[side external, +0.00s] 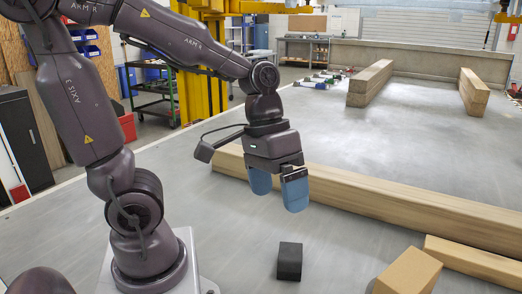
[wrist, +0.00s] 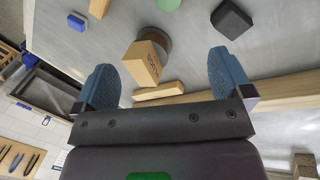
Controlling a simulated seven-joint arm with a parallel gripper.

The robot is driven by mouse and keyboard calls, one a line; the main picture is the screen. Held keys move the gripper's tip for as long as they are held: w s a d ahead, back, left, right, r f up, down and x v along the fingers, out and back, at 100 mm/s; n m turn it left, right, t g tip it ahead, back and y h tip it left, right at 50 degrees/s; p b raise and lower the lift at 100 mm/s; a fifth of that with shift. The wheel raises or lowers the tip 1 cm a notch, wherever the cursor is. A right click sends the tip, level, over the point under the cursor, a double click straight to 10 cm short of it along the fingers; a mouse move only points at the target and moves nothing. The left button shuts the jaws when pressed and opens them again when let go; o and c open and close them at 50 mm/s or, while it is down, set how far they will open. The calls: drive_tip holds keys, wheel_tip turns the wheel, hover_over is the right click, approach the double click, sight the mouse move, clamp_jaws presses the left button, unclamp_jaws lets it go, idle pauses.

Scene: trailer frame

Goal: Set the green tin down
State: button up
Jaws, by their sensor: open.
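A green rounded thing (wrist: 168,4), likely the green tin, shows at the top edge of the wrist view, mostly cut off by the frame. It appears to lie on the grey surface, apart from my fingers. I cannot find it in the side view. My gripper (side external: 277,195) hangs above the grey surface with its blue fingers pointing down. In the wrist view my gripper (wrist: 162,62) has its fingers wide apart, with nothing held between them.
A black block (side external: 289,261) stands on the surface below my gripper. A cardboard box (side external: 408,272) is at the lower right, near a short timber (side external: 475,262). A long timber beam (side external: 370,200) runs behind. A blue block (wrist: 76,22) shows in the wrist view.

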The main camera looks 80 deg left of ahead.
wheel_tip(320, 180, up, 6)
drive_tip(key=s+a+m+t+y, duration=0.2)
drive_tip(key=m+t+y, duration=0.1)
drive_tip(key=t, duration=0.1)
drive_tip(key=shift+f, duration=0.1)
idle(1.0)
